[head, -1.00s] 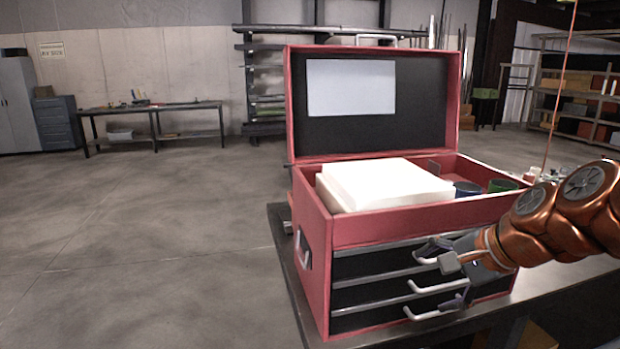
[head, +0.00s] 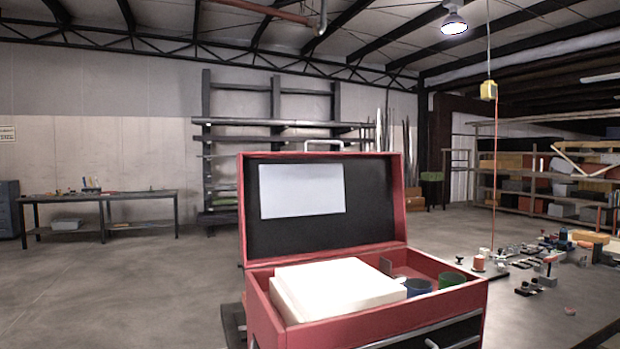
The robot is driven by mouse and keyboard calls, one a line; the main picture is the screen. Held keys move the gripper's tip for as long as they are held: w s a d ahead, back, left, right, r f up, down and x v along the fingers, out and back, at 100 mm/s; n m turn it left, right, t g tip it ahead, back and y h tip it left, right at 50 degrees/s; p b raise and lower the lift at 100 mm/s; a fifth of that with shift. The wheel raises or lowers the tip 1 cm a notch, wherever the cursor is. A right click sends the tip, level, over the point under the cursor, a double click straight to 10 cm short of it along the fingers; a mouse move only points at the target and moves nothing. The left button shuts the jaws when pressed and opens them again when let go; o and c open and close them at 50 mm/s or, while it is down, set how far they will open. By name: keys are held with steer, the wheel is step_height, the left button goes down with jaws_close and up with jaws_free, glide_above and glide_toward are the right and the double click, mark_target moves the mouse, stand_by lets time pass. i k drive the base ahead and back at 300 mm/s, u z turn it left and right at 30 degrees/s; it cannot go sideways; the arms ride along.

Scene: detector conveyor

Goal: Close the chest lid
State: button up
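The red chest (head: 262,312) stands on the table in the lower middle of the head view. Its lid (head: 375,206) is open and upright at the back, with a dark inside, a pale sheet (head: 302,191) on it and a metal handle (head: 324,143) at its top edge. A white block (head: 335,287) lies in the top compartment, beside a blue cup (head: 417,287) and a green cup (head: 451,279). The chest's lower front is cut off by the picture edge. My gripper is not in view.
The table (head: 545,312) extends right of the chest, with several small fixtures (head: 530,287) and a red cord (head: 495,180) hanging above. A workbench (head: 100,198) and racks (head: 280,125) stand far behind. Open floor (head: 130,285) lies to the left.

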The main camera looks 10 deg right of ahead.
mark_target(293, 207)
steer(key=u, duration=1.75)
steer(key=i, duration=2.25)
steer(key=z, duration=3.3)
